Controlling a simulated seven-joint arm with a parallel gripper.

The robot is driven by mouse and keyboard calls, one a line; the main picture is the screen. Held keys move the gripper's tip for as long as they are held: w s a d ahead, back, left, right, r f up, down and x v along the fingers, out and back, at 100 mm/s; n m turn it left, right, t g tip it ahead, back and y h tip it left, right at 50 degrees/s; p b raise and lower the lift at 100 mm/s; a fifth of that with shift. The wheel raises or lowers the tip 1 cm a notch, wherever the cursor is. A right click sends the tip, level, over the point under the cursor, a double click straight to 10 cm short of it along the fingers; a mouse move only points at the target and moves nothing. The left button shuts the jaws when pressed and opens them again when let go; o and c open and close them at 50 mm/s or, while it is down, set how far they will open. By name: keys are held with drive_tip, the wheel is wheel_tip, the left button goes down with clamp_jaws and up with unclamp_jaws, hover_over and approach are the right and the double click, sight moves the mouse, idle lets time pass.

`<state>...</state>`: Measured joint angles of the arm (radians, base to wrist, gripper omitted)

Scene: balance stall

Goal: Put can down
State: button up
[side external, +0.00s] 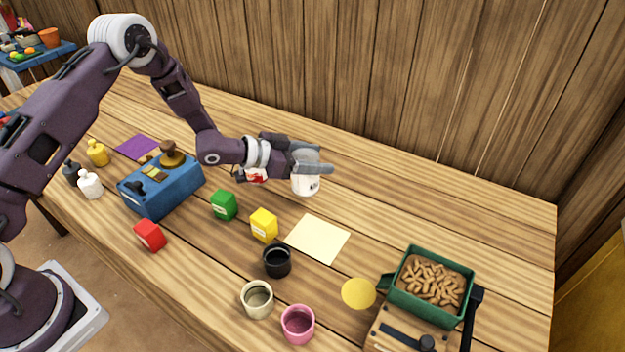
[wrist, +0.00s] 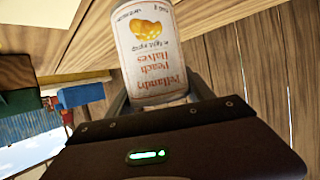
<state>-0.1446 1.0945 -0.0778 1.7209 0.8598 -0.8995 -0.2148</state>
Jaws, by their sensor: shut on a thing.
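The can (side external: 306,184) is white with a label; in the wrist view the can (wrist: 150,55) shows orange peach halves and red lettering, which reads upside down. My gripper (side external: 312,168) is shut on the can, with a finger on either side of it. In the side view the can looks upright, near or just above the table (side external: 390,215); I cannot tell whether its base touches the wood. A cream square mat (side external: 318,238) lies in front of the can.
Yellow (side external: 264,224), green (side external: 223,205) and red (side external: 149,235) boxes stand left of the mat. Black (side external: 277,261), cream (side external: 257,299) and pink (side external: 298,324) cups stand in front. A green tray of peanuts (side external: 392,282) is at right. The table behind the mat is clear.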

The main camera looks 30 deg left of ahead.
wheel_tip(320, 180, down, 4)
drive_tip(key=shift+f, duration=0.1)
drive_tip(key=shift+f, duration=0.15)
drive_tip(key=o, duration=1.8)
drive_tip(key=shift+c, duration=0.2)
